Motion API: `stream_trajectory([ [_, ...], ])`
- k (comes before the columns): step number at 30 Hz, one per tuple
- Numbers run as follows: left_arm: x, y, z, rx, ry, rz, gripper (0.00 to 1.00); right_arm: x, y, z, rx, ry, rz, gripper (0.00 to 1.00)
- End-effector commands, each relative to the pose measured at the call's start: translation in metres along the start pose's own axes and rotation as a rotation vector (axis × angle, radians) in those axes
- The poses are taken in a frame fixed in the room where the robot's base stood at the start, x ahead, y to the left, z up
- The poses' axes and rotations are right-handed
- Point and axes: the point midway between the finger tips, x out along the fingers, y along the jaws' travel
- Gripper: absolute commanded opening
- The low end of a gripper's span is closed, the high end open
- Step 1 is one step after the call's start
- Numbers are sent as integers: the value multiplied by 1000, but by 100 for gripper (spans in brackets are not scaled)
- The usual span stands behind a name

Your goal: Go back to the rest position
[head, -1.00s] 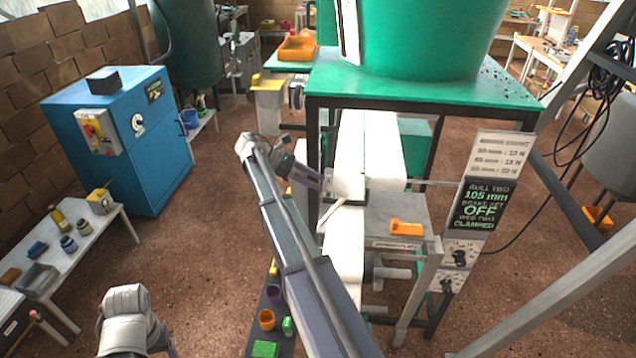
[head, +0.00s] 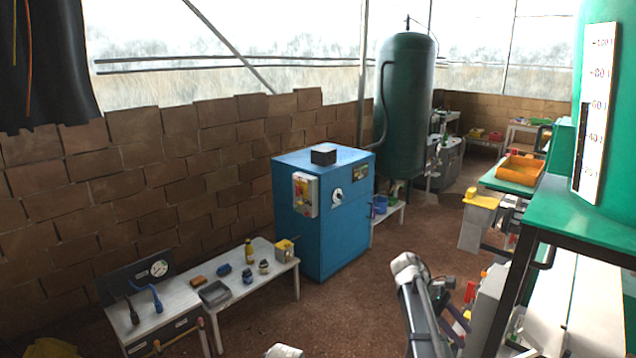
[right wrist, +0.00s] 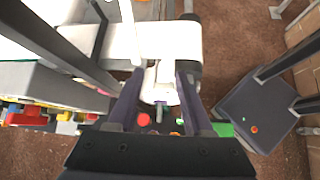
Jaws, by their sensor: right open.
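My right arm reaches up from the bottom of the head view, right of the middle. Its gripper (head: 460,318) is partly cut off by the picture and sits beside the machine. In the right wrist view the two dark purple fingers (right wrist: 158,85) stand apart, with nothing clearly held between them. A white paper web (right wrist: 175,45) passes beyond the fingertips. Only a small pale part of my left arm shows at the bottom edge of the head view; its gripper is out of sight.
The green-topped machine frame (head: 600,235) stands close at right. A blue cabinet (head: 320,225) stands by the brick wall (head: 190,150). A white bench (head: 240,300) holds small jars and tools at lower left. Brown floor (head: 350,310) between them is clear.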

Motion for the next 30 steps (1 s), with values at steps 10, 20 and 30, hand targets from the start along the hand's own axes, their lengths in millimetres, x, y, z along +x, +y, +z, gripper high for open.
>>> stream_trajectory([
  [10,26,2,-2,0,0,0,73,-39,-238,-94,245,485,-38,51],
  [20,37,4,-2,0,0,0,73,-53,-370,-112,375,696,-247,51],
  [30,37,4,-2,0,0,0,73,-57,-381,-114,392,712,-278,51],
])
